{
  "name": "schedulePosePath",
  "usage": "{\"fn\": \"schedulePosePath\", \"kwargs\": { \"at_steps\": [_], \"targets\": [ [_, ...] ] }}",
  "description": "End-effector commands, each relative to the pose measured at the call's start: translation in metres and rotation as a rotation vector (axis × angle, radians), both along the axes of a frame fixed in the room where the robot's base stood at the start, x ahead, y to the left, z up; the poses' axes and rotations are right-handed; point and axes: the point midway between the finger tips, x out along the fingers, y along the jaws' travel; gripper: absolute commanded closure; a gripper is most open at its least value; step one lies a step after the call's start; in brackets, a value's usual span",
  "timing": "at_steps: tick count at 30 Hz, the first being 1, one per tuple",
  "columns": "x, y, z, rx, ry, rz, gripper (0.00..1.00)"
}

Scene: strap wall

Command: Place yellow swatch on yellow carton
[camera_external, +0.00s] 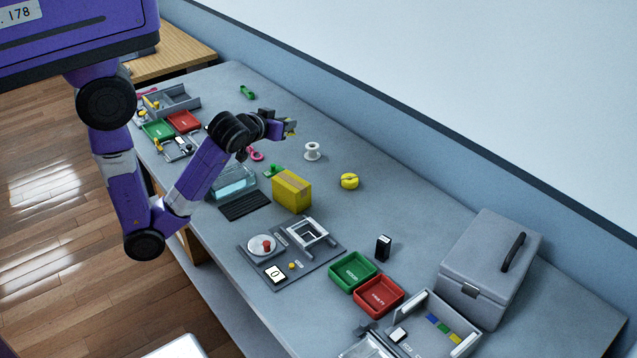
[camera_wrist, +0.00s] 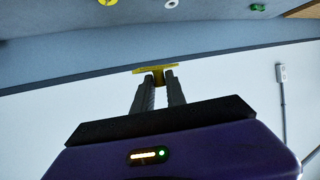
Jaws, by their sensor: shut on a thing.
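My gripper (camera_external: 291,128) is raised above the grey table. In the wrist view, my gripper (camera_wrist: 158,75) is shut on the yellow swatch (camera_wrist: 154,69), which sticks out past both fingertips as a thin, flat yellow piece. The yellow carton (camera_external: 291,191) is a box with a tan strip on top. It stands upright on the table, below and in front of my gripper, apart from the swatch.
A white spool (camera_external: 312,151) and a yellow roll (camera_external: 349,181) stand right of the carton. A clear bluish tank (camera_external: 233,182) and a dark mat (camera_external: 245,205) are to its left. A panel (camera_external: 290,254), green tray (camera_external: 352,272), red tray (camera_external: 378,296) and grey toolbox (camera_external: 489,265) stand nearer the camera.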

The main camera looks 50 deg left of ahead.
Motion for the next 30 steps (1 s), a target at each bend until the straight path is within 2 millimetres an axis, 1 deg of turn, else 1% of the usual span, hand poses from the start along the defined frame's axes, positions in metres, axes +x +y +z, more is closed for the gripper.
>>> {"fn": "schedulePosePath", "kwargs": {
  "at_steps": [1,7,9,11,15,18,23,25,30],
  "targets": [
    [0.000,0.000,-0.018,0.000,0.000,-0.001,1.00],
    [0.000,0.000,-0.050,0.001,0.003,-0.002,1.00],
    [-0.001,0.000,-0.068,0.003,0.007,-0.002,1.00],
    [-0.001,0.000,-0.079,0.004,0.008,-0.002,1.00],
    [-0.001,-0.001,-0.109,0.004,0.007,-0.004,1.00],
    [-0.001,-0.001,-0.124,0.002,0.005,-0.003,1.00],
    [0.000,-0.001,-0.135,0.001,0.000,-0.003,1.00],
    [0.000,-0.001,-0.142,0.002,0.003,-0.003,1.00],
    [0.000,-0.001,-0.167,0.002,0.003,-0.002,1.00]
  ]
}}
